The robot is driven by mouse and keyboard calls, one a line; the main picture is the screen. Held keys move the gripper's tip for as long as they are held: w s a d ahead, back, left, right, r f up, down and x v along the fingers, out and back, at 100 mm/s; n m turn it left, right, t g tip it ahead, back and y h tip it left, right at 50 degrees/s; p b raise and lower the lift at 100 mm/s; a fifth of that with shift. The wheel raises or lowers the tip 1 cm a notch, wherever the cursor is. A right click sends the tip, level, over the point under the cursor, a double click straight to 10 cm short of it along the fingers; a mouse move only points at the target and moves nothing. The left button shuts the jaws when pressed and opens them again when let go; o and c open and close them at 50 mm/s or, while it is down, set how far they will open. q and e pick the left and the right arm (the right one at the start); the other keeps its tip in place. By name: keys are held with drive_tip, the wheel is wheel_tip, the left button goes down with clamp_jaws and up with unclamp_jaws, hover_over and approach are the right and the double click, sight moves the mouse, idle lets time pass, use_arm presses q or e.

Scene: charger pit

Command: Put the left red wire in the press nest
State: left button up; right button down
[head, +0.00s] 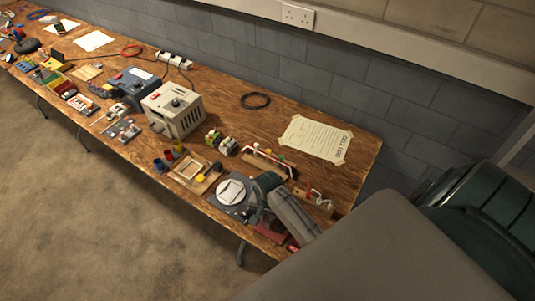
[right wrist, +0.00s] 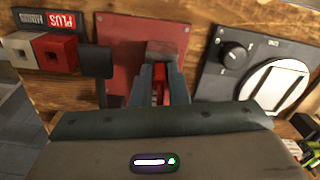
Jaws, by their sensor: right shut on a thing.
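My right gripper (right wrist: 157,88) is shut on a small red piece (right wrist: 158,92), which looks like the red wire; only a bit of it shows between the fingers. Behind the fingers in the right wrist view is a red plate (right wrist: 118,38) with a dark part on it, which may be the press; I cannot make out its nest. The red plate also shows in the head view (head: 271,231), partly behind my right arm. In the head view the fingertips are hidden or too small to tell. My left gripper is not in view.
A dark dial unit with a round white plate (right wrist: 270,88) stands right of the red plate. Red and white blocks (right wrist: 54,50) sit by a PLUS/MINUS label at left. In the head view, a wire rack (head: 265,163) and a taped paper sheet (head: 315,138) lie farther back.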

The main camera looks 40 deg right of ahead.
drive_tip(key=shift+f, duration=0.2)
drive_tip(key=c, duration=1.3)
unclamp_jaws()
drive_tip(key=shift+r, duration=0.1)
drive_tip(key=shift+r, duration=3.4)
drive_tip(key=shift+s, duration=0.1)
